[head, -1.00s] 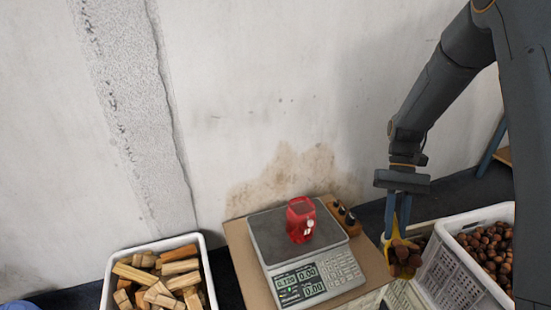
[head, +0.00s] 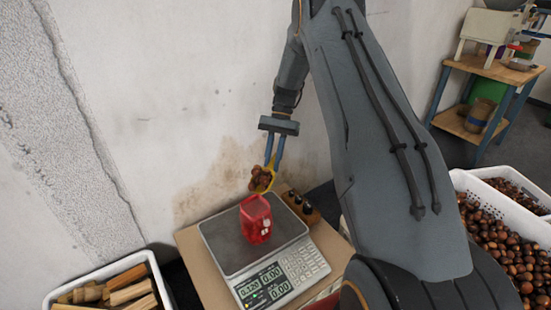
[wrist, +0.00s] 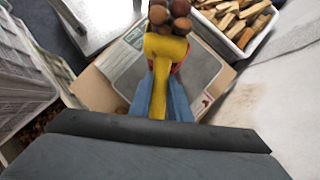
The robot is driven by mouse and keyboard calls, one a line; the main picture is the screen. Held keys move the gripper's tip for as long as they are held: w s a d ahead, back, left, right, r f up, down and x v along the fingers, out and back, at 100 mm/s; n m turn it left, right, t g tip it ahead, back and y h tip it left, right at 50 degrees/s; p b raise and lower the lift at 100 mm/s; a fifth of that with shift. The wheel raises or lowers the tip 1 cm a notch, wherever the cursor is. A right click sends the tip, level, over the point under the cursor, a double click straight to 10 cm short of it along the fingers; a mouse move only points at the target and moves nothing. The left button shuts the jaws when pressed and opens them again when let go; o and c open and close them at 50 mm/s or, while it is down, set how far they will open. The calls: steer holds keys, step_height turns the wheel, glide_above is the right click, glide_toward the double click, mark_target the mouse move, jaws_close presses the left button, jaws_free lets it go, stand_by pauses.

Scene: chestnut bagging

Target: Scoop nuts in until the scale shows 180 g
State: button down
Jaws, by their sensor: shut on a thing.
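My gripper (head: 274,158) is shut on the handle of a yellow scoop (head: 265,178). The scoop holds several brown nuts, which also show in the wrist view (wrist: 170,18). In the head view the scoop is just above the red bag (head: 256,218), near its top; I cannot tell whether they touch. The bag stands upright on the plate of the scale (head: 222,246). The scale's display (head: 262,285) seems to read 0.120. In the wrist view the scoop hides nearly all of the bag.
A crate of chestnuts (head: 528,232) stands at the right, with a second crate behind it. A white crate of wood blocks (head: 152,262) is at the lower left. Small dark-topped items in a wooden holder (head: 312,214) sit beside the scale. The wall is close behind.

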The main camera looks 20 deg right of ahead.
steer(key=d, duration=0.1)
steer(key=w+m, duration=0.1)
steer(key=w+d, duration=0.1)
steer(key=shift+w+d+f+m+t+y, duration=0.2)
steer(key=shift+d+f+m+t+y, duration=0.1)
steer(key=shift+m+t, duration=0.1)
steer(key=shift+s+r+p, duration=0.1)
steer(key=shift+p, duration=0.25)
steer(key=shift+a+p, duration=0.1)
steer(key=shift+p, duration=0.25)
steer(key=shift+s+a+t+h+p, duration=0.2)
steer(key=shift+t+h+p, duration=0.4)
steer(key=shift+p, duration=0.4)
steer(key=shift+s+a+t+h+p, duration=0.15)
steer(key=shift+t+h+p, duration=0.25)
steer(key=shift+h+p, duration=0.45)
